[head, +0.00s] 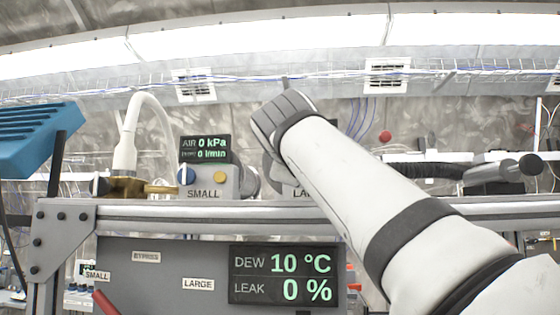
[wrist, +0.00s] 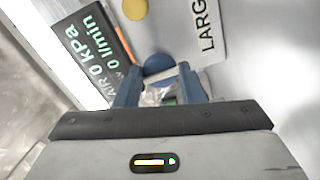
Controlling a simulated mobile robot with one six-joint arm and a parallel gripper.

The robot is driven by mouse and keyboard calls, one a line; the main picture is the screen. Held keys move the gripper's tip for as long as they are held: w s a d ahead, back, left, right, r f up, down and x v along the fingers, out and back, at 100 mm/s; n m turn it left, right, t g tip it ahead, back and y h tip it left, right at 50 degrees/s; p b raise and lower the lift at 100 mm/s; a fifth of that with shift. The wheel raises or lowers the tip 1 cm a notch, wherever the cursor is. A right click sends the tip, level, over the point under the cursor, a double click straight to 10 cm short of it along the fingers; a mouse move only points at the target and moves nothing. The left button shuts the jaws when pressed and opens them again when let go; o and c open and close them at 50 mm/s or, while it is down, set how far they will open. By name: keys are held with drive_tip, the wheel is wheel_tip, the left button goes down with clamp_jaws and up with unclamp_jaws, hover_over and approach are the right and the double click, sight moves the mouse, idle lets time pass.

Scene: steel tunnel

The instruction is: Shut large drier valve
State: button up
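In the wrist view, a round blue knob (wrist: 157,66) sits on the grey face of the unit labelled LARGE (wrist: 207,30), with a pale bar across its near side. My gripper (wrist: 160,84) has its two blue fingers apart, one on each side of the knob's near edge. Whether they touch it I cannot tell.
A yellow knob (wrist: 135,8) and an air display (wrist: 88,55) are near my gripper. Below the rail are a dew and leak display (head: 284,276) and a red lever (head: 105,303).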

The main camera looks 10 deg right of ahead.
drive_tip(key=o, duration=0.4)
drive_tip(key=b+v, duration=0.2)
drive_tip(key=v, duration=0.5)
drive_tip(key=shift+s+a, duration=0.15)
drive_tip(key=shift+s, duration=0.2)
